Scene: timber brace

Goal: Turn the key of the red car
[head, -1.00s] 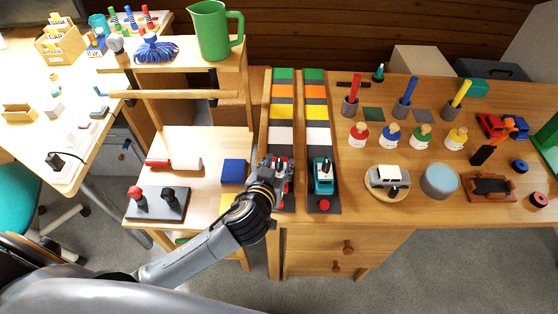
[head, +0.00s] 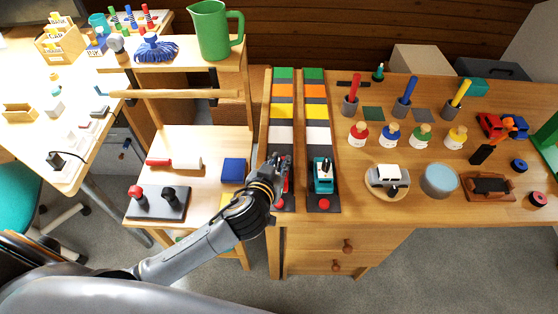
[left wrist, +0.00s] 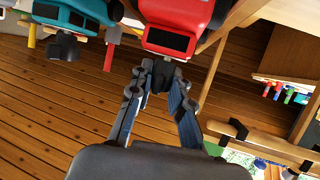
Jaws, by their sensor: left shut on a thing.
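The red car (left wrist: 178,22) shows upside down at the top of the left wrist view, with a dark window and a dark key (left wrist: 162,72) sticking out of it. My left gripper (left wrist: 160,82) has its fingertips closed on the key. In the head view my left gripper (head: 281,163) is over the near end of the left striped lane (head: 283,135). There it hides most of the red car, and only a bit of red shows beside the fingers. My right gripper is not in view.
A teal car (head: 323,183) stands close by on the right lane (head: 315,135), its own key upward. A blue block (head: 233,171) and a lever box (head: 158,204) sit on the lower shelf at left.

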